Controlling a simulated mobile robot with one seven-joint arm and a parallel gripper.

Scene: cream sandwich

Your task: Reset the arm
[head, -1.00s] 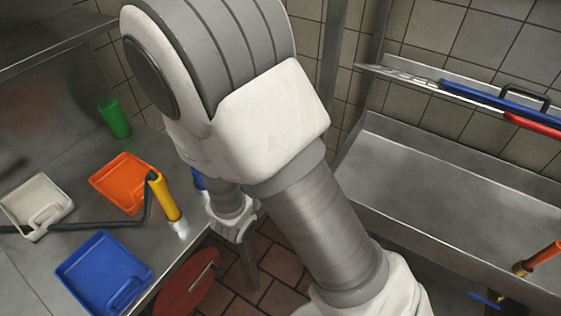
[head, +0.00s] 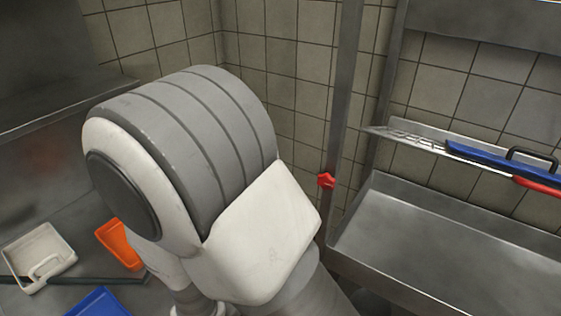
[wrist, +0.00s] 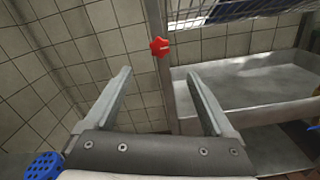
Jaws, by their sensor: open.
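My gripper (wrist: 160,98) shows in the wrist view with its two fingers spread wide apart. Nothing is between the fingers. It points toward the tiled wall, a metal post and a steel basin. In the head view my arm fills the middle of the picture and its gripper end is out of sight.
A red star-shaped knob (head: 326,181) sits on the metal post; it also shows in the wrist view (wrist: 159,46). A steel basin (head: 450,245) is at right, below a rack with blue (head: 490,158) and red (head: 538,186) items. White (head: 38,255), orange (head: 120,245) and blue (head: 98,302) trays lie at left.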

